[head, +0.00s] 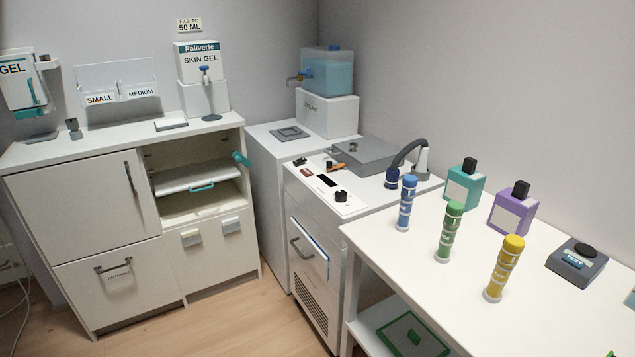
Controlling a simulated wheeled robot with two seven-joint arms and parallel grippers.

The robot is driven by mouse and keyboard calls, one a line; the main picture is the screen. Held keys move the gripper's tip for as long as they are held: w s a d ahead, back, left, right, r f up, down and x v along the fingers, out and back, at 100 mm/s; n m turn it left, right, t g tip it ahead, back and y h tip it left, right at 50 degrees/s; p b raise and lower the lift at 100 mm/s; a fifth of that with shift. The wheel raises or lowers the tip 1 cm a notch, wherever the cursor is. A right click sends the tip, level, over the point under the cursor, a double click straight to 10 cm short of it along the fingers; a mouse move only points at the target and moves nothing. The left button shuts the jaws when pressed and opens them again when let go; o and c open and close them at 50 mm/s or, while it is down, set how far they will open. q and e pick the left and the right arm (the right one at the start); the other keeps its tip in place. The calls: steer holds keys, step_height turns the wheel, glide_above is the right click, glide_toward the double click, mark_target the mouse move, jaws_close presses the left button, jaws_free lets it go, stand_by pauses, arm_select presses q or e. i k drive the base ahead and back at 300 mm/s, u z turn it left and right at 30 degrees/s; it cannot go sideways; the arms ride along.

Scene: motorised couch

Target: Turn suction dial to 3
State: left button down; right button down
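A white machine stands in the middle of the head view, with a light control panel (352,207) on its top front edge. A round black knob (341,196) sits at the panel's near right part. A smaller dark knob (329,166) sits further back, beside an orange piece (337,168). The panel also bears a dark display (327,181). The markings are too small to read, so I cannot tell which knob is the suction dial or where it points. Neither of my grippers is in view.
A white table (400,262) at right holds blue, green and yellow tubes, two bottles and a grey device (577,262). A hose (406,152) with a dark head stands behind the panel. A white cabinet (85,200) stands at left. Wooden floor (235,315) lies clear in front.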

mark_target(340, 196)
steer(key=u, duration=2.8)
steer(key=k, duration=0.45)
steer(key=z, duration=1.9)
steer(key=i, duration=1)
steer(key=z, duration=0.05)
